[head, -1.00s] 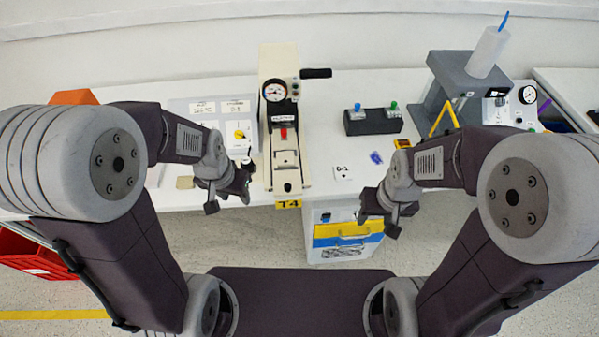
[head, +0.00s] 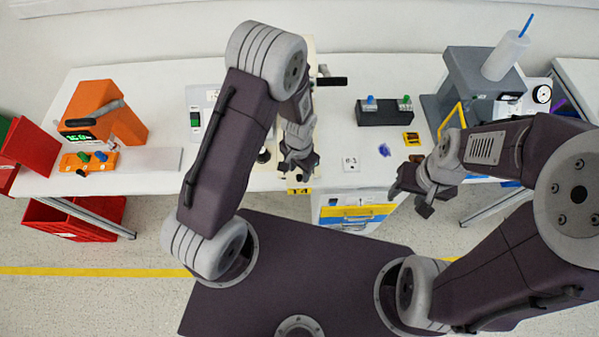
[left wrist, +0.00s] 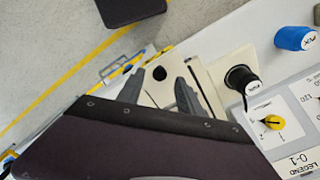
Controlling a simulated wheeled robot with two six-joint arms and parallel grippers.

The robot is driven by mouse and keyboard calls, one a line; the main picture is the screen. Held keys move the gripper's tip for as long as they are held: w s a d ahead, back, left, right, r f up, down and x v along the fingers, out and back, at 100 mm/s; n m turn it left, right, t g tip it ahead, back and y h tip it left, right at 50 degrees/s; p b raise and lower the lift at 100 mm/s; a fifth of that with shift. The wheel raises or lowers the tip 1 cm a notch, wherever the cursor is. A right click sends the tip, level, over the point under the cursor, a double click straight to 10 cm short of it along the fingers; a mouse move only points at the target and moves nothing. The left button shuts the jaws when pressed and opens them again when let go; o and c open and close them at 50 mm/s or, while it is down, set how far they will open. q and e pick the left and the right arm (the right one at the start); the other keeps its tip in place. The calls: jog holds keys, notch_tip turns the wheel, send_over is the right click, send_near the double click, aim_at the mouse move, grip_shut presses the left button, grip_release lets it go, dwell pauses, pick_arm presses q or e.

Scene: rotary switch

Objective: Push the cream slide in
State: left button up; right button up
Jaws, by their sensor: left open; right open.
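The cream slide (left wrist: 164,92), a pale plate with a round black spot near its end, shows in the left wrist view between my left gripper's two dark fingers. My left gripper (left wrist: 163,72) is open and over the slide; whether it touches it I cannot tell. In the head view my left gripper (head: 298,170) is at the table's front edge, and my left arm hides most of the cream machine (head: 312,48) and its slide. My right gripper (head: 411,200) is open and empty in front of the table, to the right.
A black lever (head: 331,81) sticks out right of the machine. A black knob (left wrist: 242,80) and a panel with a yellow dial (left wrist: 272,122) lie close beside the slide. A black button box (head: 385,112) and a grey stand (head: 475,75) are further right. An orange device (head: 95,110) stands left.

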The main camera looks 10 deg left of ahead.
pick_arm(q)
jog(key=shift+s+f, duration=0.1)
jog(key=shift+f, duration=1.15)
grip_shut()
dwell(0.4)
